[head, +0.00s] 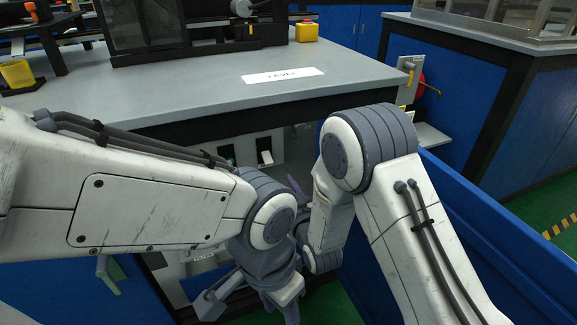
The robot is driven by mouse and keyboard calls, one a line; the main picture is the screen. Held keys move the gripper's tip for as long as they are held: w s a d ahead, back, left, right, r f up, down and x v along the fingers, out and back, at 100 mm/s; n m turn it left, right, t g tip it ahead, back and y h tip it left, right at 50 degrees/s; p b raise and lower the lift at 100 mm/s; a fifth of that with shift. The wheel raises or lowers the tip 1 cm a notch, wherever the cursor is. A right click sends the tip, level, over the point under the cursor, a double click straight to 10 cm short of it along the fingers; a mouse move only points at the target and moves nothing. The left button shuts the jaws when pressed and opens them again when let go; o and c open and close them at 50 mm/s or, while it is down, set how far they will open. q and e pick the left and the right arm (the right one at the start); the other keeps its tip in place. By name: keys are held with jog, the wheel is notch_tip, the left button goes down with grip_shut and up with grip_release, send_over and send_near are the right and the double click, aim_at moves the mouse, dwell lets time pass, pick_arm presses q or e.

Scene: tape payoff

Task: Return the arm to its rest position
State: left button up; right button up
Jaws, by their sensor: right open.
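A grey bench (200,92) with a white label card (283,76) stands ahead. A yellow box (306,31) and dark machinery stand at its back. A blue panel (480,245) is close on the right of my right arm. Green floor (548,215) shows at far right.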

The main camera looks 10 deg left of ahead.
jog(key=s+d+r+n+g+h+p, duration=0.1)
jog(key=s+d+r+g+h, duration=0.3)
jog(key=s, duration=0.7)
jog(key=s+d+r+g+h+p, duration=0.15)
jog(key=s+d+g, duration=0.45)
jog(key=s, duration=0.6)
jog(key=s+d+r+n+g+h+p, duration=0.1)
jog(key=s+d+r+g+h, duration=0.35)
jog(key=s, duration=0.65)
notch_tip(320, 180, up, 36)
jog(key=g+y+p, duration=0.1)
jog(key=y+p, duration=0.1)
jog(key=p, duration=3.6)
jog(key=shift+w+m, duration=0.25)
jog(key=shift+m, duration=0.05)
jog(key=shift+f, duration=0.1)
jog(key=shift+a, duration=0.15)
